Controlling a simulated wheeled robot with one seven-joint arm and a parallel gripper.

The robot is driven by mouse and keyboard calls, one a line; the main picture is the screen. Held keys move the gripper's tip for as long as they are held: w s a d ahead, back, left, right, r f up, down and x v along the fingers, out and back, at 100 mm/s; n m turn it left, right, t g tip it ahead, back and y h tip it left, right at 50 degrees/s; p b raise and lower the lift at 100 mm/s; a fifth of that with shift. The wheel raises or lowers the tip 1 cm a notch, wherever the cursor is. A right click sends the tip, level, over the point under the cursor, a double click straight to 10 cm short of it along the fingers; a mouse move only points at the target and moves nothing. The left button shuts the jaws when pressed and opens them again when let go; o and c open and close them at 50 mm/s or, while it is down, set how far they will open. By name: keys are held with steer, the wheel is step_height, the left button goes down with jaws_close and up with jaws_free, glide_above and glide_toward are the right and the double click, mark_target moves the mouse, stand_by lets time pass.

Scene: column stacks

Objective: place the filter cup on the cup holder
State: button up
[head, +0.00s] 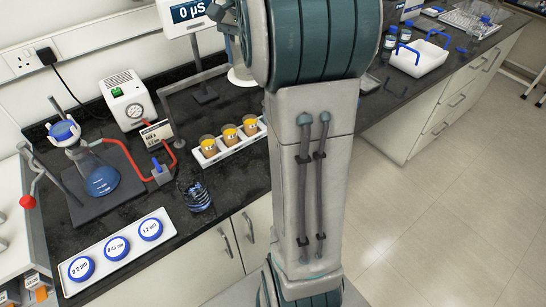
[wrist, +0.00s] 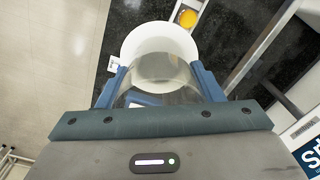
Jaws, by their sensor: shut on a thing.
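My gripper (wrist: 157,78) is shut on a clear, see-through cup, the filter cup (wrist: 162,68), with one blue finger on each side. A white round piece (wrist: 158,30) shows just beyond the cup in the wrist view. I cannot tell whether it touches the cup or lies apart below it. In the head view a pale rounded thing (head: 240,76) shows at the left edge of my arm, which hides most of it and most of my gripper. I cannot tell for sure which thing is the cup holder.
A rack with several yellow-topped cups (head: 229,133) stands left of my arm. A metal frame (head: 168,94), a glass beaker (head: 196,194), a flask stand (head: 102,180) and a tray with blue-rimmed discs (head: 118,250) are further left. A white basket (head: 419,60) stands right.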

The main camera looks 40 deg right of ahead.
steer(key=s+f+n+b, duration=0.2)
steer(key=s+f+b, duration=0.1)
steer(key=s+f, duration=1.2)
steer(key=shift+w+a+f+p, duration=0.25)
steer(key=shift+w+a+f, duration=0.5)
steer(key=shift+w+f, duration=0.9)
steer(key=shift+w+a+f+p, duration=0.3)
steer(key=shift+w+a+f, duration=0.4)
steer(key=shift+w+f, duration=0.95)
steer(key=shift+w+a+f+p, duration=0.25)
steer(key=shift+w+a+f, duration=0.7)
steer(key=shift+f, duration=1.2)
steer(key=shift+w+d, duration=0.2)
steer(key=shift+f, duration=0.1)
steer(key=o, duration=0.7)
steer(key=shift+c, duration=0.2)
steer(key=o, duration=0.3)
steer(key=shift+o, duration=0.2)
